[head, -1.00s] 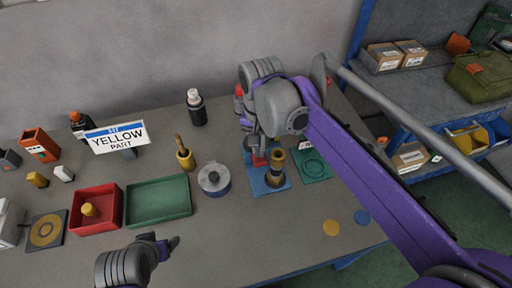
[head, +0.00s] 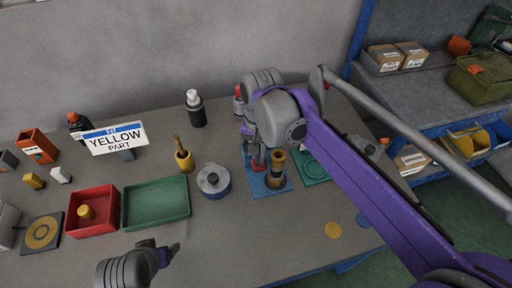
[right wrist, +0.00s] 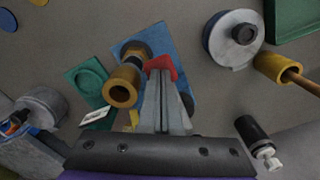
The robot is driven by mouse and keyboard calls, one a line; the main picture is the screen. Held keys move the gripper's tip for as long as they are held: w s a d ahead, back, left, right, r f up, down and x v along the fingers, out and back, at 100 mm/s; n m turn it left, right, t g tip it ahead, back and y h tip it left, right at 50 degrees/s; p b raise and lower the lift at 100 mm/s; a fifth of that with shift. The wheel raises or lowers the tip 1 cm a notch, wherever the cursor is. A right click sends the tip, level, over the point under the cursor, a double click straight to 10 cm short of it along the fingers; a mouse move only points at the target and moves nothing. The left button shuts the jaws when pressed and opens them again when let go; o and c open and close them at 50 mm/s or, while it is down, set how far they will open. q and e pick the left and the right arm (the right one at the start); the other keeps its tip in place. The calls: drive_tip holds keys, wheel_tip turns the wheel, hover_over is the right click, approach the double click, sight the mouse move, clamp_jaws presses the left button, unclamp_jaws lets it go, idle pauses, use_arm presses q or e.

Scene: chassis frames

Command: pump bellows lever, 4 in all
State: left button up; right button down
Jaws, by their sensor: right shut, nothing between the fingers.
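The bellows pump stands on a blue base plate (head: 276,187), with a brass-rimmed dark cylinder (head: 276,168). The brass ring (right wrist: 123,86) and blue plate (right wrist: 150,40) also show in the right wrist view. A red lever end (right wrist: 160,66) lies just beyond my right fingertips. My right gripper (head: 256,162) is shut and empty, pointing down at the lever's side of the pump. Its fingers (right wrist: 160,95) touch or nearly touch the red part; I cannot tell which. My left gripper (head: 165,252) hangs near the front edge, away from the pump; its opening is unclear.
A grey-blue round canister (head: 213,181) and a yellow cup (head: 184,160) stand left of the pump. A green square plate (head: 314,175) lies right. A dark bottle (head: 196,112) stands behind. Red (head: 108,220) and green trays (head: 157,218) lie further left.

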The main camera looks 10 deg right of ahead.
use_arm(q)
drive_tip(key=r+p, duration=0.1)
drive_tip(key=w+r+p, duration=0.1)
drive_tip(key=r, duration=0.1)
drive_tip(key=r+p, duration=0.2)
drive_tip(key=shift+w+r, duration=0.25)
drive_tip(key=shift+w, duration=0.05)
use_arm(e)
wheel_tip(320, 180, up, 7)
drive_tip(key=shift+f, duration=0.15)
drive_tip(key=shift+w, duration=0.1)
use_arm(q)
drive_tip(key=shift+s+f+b, duration=0.25)
drive_tip(key=shift+f+b, duration=0.2)
drive_tip(key=shift+f, duration=0.15)
drive_tip(key=shift+s+f+b, duration=0.2)
drive_tip(key=shift+f+b, duration=0.2)
drive_tip(key=shift+f, duration=0.2)
use_arm(e)
drive_tip(key=f+n, duration=0.1)
drive_tip(key=n, duration=1.5)
drive_tip(key=f+n, duration=0.1)
drive_tip(key=n, duration=0.7)
drive_tip(key=shift+s+f, duration=0.2)
drive_tip(key=shift+f, duration=0.1)
use_arm(q)
drive_tip(key=shift+f, duration=0.15)
use_arm(e)
drive_tip(key=shift+f, duration=0.2)
drive_tip(key=shift+w, duration=0.1)
